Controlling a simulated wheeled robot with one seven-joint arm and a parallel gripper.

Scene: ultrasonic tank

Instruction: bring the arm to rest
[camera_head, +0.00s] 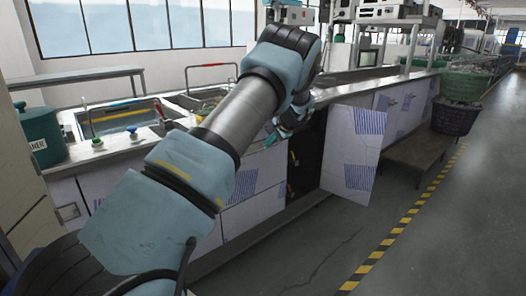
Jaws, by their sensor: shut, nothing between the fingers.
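My arm reaches up from the lower left, bends at the top middle, and drops to my gripper (293,157) in front of the counter. The gripper is small in the picture and partly hidden behind my own arm. It is shut, with nothing seen in it. It appears near the left side of the open cabinet doorway (307,150); I cannot tell how far it is from the opening.
An open cabinet door (352,150) stands out from the counter front. Sinks (123,118) and a green bucket (42,137) are at left. The floor (440,235) beyond the yellow-black stripe is clear.

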